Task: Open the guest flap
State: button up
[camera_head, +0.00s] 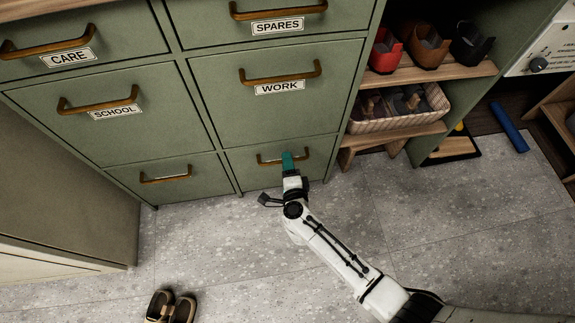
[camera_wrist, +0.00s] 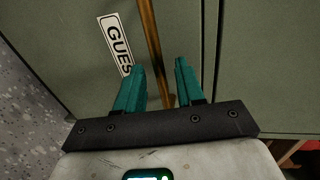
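The guest flap (camera_head: 321,152) is the green front at the bottom right of the cabinet, below WORK, and looks shut and flush. Its wooden bar handle (camera_head: 266,160) is partly hidden by my gripper (camera_head: 287,158). In the wrist view, a white label (camera_wrist: 117,45) reading "GUES", its end hidden by a finger, lies beside the handle (camera_wrist: 149,35). My gripper (camera_wrist: 159,68) is open there, its two teal fingers apart. The handle runs into the gap between them, with space visible beside it. I cannot tell whether either finger touches it.
The SCHOOL front (camera_head: 105,115), WORK front (camera_head: 275,115) and an unlabelled lower-left front (camera_head: 170,190) are shut. An open shoe rack (camera_head: 440,73) with a basket (camera_head: 400,112) stands at right. Slippers (camera_head: 171,307) lie on the floor. The grey floor before the flap is otherwise clear.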

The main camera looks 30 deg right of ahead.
grip_shut()
dwell(0.4)
dwell(0.4)
